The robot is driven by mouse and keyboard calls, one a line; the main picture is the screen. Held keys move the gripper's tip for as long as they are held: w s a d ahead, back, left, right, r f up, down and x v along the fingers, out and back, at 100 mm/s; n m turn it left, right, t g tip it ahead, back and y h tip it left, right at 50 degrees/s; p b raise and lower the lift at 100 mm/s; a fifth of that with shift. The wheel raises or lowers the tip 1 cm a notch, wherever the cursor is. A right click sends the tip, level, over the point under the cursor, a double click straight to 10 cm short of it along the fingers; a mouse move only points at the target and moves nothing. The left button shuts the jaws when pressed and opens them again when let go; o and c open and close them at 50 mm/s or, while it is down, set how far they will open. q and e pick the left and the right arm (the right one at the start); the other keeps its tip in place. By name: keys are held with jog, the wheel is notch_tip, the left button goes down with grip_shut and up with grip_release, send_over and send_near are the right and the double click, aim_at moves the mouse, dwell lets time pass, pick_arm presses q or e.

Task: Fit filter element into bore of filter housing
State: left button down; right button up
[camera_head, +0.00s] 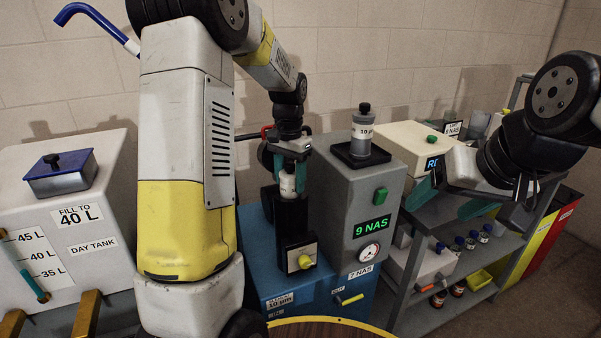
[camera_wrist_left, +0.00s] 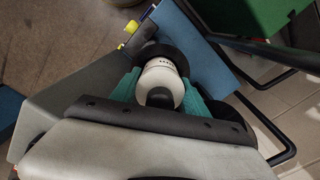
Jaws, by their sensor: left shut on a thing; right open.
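My left gripper (camera_head: 289,166) is shut on the white filter element (camera_head: 288,186), with its teal fingers on both sides of it. The element is upright over the top of the black filter housing (camera_head: 291,222), which has a yellow knob at its front. Its lower end meets the housing top in the head view; I cannot tell how deep it sits in the bore, which is hidden. In the left wrist view the white element (camera_wrist_left: 161,78) shows between the teal fingers, with a dark ring behind it. My right gripper (camera_head: 447,202) is open and empty at the right.
The housing stands on a blue cart (camera_head: 262,262). A grey box reading 9 NAS (camera_head: 352,230) stands close to its right, with a bottle (camera_head: 362,125) on its tray. A white day tank (camera_head: 110,185) is at the left. A shelf (camera_head: 425,300) holds small bottles at the right.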

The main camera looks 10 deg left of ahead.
aim_at(290, 163)
pick_arm(q)
jog(key=shift+f, duration=0.65)
jog(key=shift+c, duration=2.4)
grip_release()
notch_tip(290, 163, up, 7)
jog(key=shift+r, duration=0.4)
